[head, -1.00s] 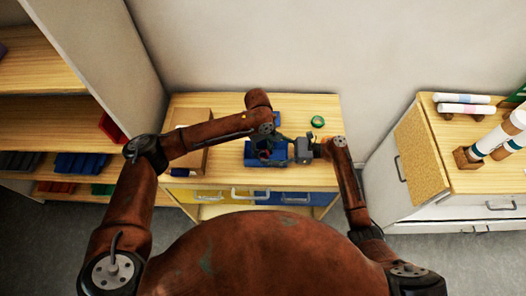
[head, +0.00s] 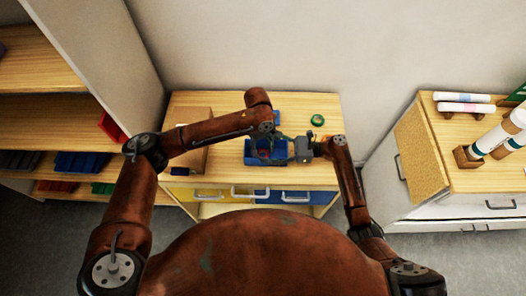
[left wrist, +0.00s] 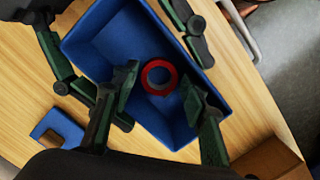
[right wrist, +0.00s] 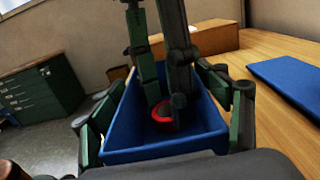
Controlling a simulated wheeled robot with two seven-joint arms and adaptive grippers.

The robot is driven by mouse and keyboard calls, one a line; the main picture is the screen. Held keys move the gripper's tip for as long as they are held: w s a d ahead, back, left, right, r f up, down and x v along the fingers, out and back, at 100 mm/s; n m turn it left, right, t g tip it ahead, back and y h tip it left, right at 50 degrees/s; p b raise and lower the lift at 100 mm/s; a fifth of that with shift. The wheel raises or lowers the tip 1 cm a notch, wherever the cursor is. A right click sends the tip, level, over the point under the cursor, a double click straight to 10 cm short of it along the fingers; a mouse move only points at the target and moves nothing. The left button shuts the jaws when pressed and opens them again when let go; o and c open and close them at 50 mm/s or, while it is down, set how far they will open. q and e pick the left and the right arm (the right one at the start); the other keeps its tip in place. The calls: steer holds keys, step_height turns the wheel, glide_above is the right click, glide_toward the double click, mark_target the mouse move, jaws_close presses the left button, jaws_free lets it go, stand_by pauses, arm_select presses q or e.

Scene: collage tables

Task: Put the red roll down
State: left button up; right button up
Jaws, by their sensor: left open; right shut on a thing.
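The red roll (left wrist: 158,77) lies inside the blue bin (left wrist: 110,45) on the wooden table. The roll also shows low in the bin in the right wrist view (right wrist: 162,117). My left gripper (left wrist: 160,80) reaches down into the bin from above. Its fingers are open, one on either side of the roll. In the head view the bin (head: 270,163) is partly hidden by both grippers.
A brown box (head: 197,155) stands left of the bin. A green ring (head: 318,120) lies behind it to the right. A notched blue piece (left wrist: 57,128) lies beside the bin. A separate cabinet (head: 470,128) with paper rolls stands to the right.

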mark_target(261, 151)
steer(key=o, duration=1.3)
arm_select(q)
step_height(261, 151, up, 12)
steer(key=w, duration=0.1)
steer(key=shift+a+f, duration=0.15)
steer(key=shift+a, duration=0.25)
steer(key=shift+w, duration=0.1)
arm_select(e)
steer(key=d, duration=1.2)
